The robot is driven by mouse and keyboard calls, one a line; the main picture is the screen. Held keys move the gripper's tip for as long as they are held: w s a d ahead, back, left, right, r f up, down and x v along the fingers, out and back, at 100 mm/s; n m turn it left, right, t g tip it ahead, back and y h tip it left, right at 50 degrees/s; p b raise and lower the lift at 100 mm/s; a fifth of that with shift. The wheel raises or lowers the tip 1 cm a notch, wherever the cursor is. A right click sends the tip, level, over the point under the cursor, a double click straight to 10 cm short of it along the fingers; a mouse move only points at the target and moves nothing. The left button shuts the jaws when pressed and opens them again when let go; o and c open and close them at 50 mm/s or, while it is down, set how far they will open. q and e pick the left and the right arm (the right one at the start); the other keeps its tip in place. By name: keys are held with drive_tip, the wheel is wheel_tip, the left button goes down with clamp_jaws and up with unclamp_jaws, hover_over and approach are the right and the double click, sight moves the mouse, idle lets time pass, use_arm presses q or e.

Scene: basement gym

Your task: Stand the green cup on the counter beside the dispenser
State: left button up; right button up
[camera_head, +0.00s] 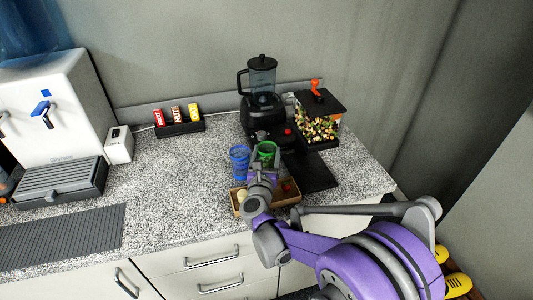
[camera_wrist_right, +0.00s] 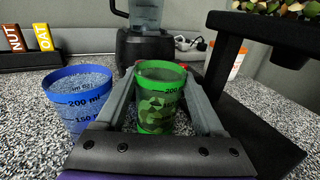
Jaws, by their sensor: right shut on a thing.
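The green cup (camera_head: 267,149) is translucent with a green rim, and it stands upright near the blender. In the right wrist view the green cup (camera_wrist_right: 158,98) sits between the two grey fingers of my right gripper (camera_head: 263,168), which is shut on it. Part of the cup is hidden by the gripper. The white dispenser (camera_head: 62,115) with a blue tap and a dark drip tray (camera_head: 62,184) stands at the far left of the speckled counter (camera_head: 170,175). My left gripper is not in view.
A blue cup (camera_head: 239,161) stands close to the left of the green cup. A shallow wooden tray (camera_head: 237,204) lies by the gripper. A black blender (camera_head: 262,98) and a nut-filled container (camera_head: 316,125) stand behind.

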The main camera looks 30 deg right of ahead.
drive_tip(key=o, duration=1.1)
